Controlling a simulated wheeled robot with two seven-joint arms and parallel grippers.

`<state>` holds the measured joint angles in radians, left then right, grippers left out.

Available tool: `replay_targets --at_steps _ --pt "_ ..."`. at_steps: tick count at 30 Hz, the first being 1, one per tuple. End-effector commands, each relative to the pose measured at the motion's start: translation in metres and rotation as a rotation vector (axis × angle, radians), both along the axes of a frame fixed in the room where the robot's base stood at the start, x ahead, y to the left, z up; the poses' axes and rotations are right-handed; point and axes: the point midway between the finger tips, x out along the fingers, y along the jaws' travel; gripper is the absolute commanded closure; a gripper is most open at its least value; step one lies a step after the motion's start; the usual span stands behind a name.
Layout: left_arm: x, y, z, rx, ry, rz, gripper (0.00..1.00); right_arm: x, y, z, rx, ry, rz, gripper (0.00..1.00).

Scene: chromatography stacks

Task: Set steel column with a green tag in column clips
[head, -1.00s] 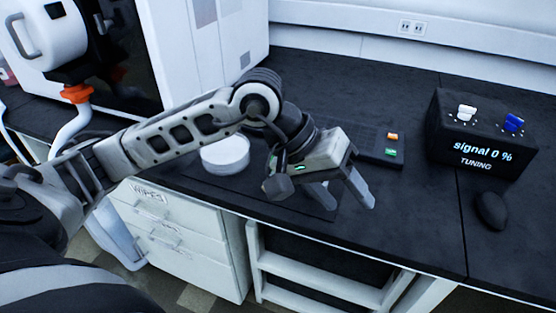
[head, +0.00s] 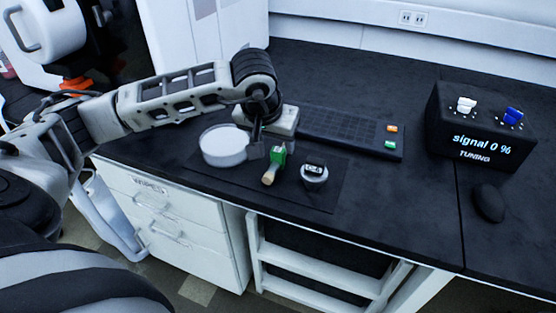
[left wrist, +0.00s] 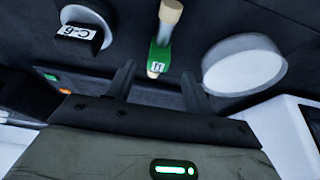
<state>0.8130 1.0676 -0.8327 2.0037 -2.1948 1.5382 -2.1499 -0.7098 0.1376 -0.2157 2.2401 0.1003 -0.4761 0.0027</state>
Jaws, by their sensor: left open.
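A short item with a green, white-labelled band (head: 278,156) and a tan end (head: 268,178) lies on a dark mat (head: 322,200). My left gripper (left wrist: 157,80) is open and empty. In the head view the left gripper (head: 280,124) is just behind the item, its fingers mostly hidden by the wrist. I cannot make out any column clips. My right gripper is not in view.
A white round dish (head: 223,147) is left of the item. A small round piece with a label (head: 314,177) is right of it. A flat black keypad (head: 345,132) lies behind. A black signal box (head: 480,135) and dark mouse (head: 489,204) stand right; the bench between is clear.

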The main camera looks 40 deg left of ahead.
Motion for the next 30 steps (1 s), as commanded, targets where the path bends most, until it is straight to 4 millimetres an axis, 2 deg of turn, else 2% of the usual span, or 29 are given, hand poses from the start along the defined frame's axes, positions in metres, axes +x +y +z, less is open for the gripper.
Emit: replay_targets --at_steps 5,12,21,22,27,29,30 --pt "0.004 -0.001 -0.014 -0.002 0.004 0.0 0.47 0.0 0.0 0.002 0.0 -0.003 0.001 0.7" --pt "0.016 0.001 -0.046 -0.002 0.002 0.001 0.47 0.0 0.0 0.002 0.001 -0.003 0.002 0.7" --pt "0.018 0.001 -0.051 -0.001 0.001 0.0 0.47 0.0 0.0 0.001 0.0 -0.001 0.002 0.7" --pt "0.018 0.001 -0.051 -0.001 0.001 0.0 0.5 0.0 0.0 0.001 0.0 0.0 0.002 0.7" --pt "0.018 0.002 -0.051 -0.001 0.0 0.0 0.97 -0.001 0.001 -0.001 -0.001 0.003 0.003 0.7" --pt "0.018 0.002 -0.051 -0.001 0.0 0.0 0.97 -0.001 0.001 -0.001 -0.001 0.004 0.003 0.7" --pt "0.018 0.002 -0.051 -0.002 -0.001 -0.001 1.0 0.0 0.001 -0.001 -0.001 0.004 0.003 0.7"
